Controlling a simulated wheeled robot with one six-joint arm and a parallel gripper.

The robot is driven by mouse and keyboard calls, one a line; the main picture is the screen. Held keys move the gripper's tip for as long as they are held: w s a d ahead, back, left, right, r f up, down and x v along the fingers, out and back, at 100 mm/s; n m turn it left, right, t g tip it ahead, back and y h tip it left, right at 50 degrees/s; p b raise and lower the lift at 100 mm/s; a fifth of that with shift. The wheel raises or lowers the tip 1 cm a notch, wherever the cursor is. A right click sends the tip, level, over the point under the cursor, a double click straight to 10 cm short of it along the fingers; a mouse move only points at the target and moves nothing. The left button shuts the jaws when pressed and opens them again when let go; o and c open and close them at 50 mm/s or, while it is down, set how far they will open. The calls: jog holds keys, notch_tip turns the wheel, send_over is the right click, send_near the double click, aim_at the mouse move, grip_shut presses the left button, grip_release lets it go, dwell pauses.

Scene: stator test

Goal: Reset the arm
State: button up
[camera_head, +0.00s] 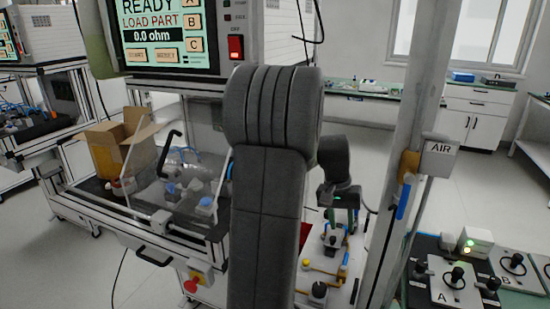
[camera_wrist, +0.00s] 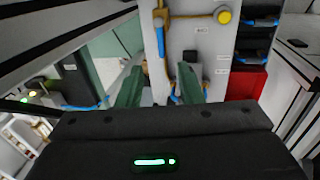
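My arm (camera_head: 270,180) rises through the middle of the head view and bends over at the top. My gripper (camera_head: 343,215) hangs at the right of it, pointing down above a white panel with fittings. In the wrist view, two green fingers of my gripper (camera_wrist: 160,80) stand apart with a gap between them. I see nothing held in the gap. The fingertips are small and partly hidden in the head view.
A test bench (camera_head: 130,225) with a clear cover and a READY screen (camera_head: 160,35) stands left. A cardboard box (camera_head: 108,150) sits on it. A grey post (camera_head: 410,110) and AIR box (camera_head: 439,152) stand right of my gripper. A red bin (camera_wrist: 246,84) shows in the wrist view.

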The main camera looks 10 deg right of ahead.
aim_at(345, 261)
jog(key=f, duration=0.4)
jog(key=s+d+f, duration=0.1)
jog(key=f, duration=0.3)
jog(key=d+f+b, duration=0.1)
jog(key=f, duration=0.3)
jog(key=shift+s, duration=0.15)
notch_tip(345, 261, up, 14)
jog(key=w+a+p, duration=0.1)
jog(key=w+a, duration=0.1)
jog(key=f, duration=0.4)
jog(key=s+d+f, duration=0.1)
jog(key=f, duration=0.4)
jog(key=s+d+f+b, duration=0.1)
jog(key=f, duration=0.4)
jog(key=shift+w+n, duration=0.1)
jog(key=shift+n, duration=0.3)
jog(key=shift+a+r+n, duration=0.1)
jog(key=shift+a+n, duration=0.2)
jog(key=shift+n, duration=0.4)
jog(key=shift+a+n+t+p, duration=0.15)
jog(key=shift+n+t+p, duration=0.25)
jog(key=shift+n, duration=0.4)
